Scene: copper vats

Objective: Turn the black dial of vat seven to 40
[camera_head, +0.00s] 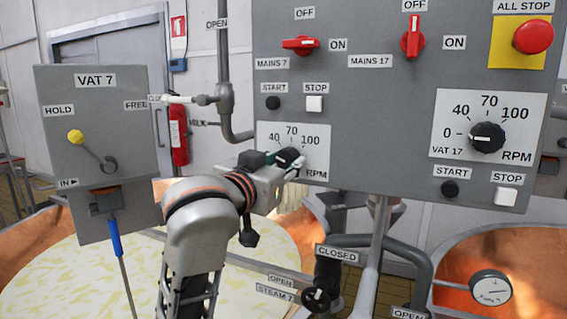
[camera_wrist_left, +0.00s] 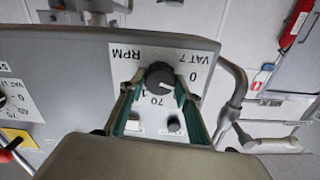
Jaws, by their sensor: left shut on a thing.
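The black dial of vat seven (camera_head: 288,155) sits on a white plate (camera_head: 318,141) marked 40, 70, 100 and RPM. My left gripper (camera_head: 279,164) is at the dial with a finger on either side, shut on it. In the left wrist view the picture is upside down; the dial (camera_wrist_left: 160,75) lies between the green-edged fingers (camera_wrist_left: 159,92). Its white line points right and slightly down there, a little past the 0 towards the 40 side. The 40 itself is hidden by a finger in that view. My right gripper is not in view.
Above are red mains switches (camera_head: 300,45) and start (camera_head: 273,103) and stop (camera_head: 314,104) buttons. The vat 17 dial (camera_head: 487,137) and red all-stop button (camera_head: 533,37) are at right. The VAT 7 box (camera_head: 98,130) is left; pipes and a steam valve (camera_head: 316,299) are below.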

